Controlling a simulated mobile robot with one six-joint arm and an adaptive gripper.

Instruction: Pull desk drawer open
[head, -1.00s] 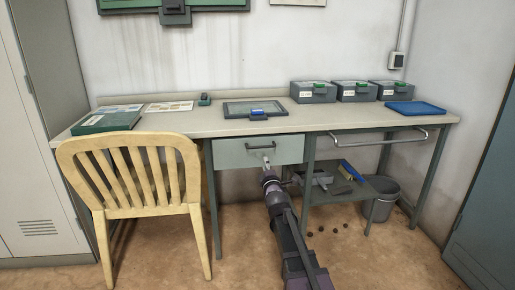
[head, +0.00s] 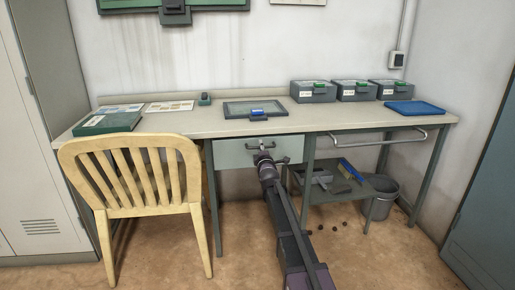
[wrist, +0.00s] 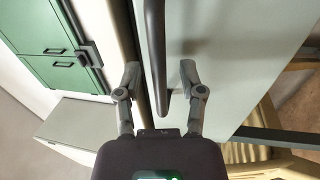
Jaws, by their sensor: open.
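The desk drawer (head: 231,155) is a pale grey-green front under the desktop, and it looks closed in the head view. Its dark bar handle (head: 251,147) is partly covered by my gripper (head: 262,148). In the wrist view the handle (wrist: 154,45) runs down the picture and ends between the two spread fingers of my gripper (wrist: 160,76). One finger is on each side of the bar, with gaps showing. The pale drawer front (wrist: 240,50) fills the right of that view.
A wooden chair (head: 134,170) stands close left of the drawer. A low shelf (head: 330,190) with tools and a bin (head: 383,198) are to the right. The desktop (head: 190,123) holds a framed tray (head: 238,110) above the drawer.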

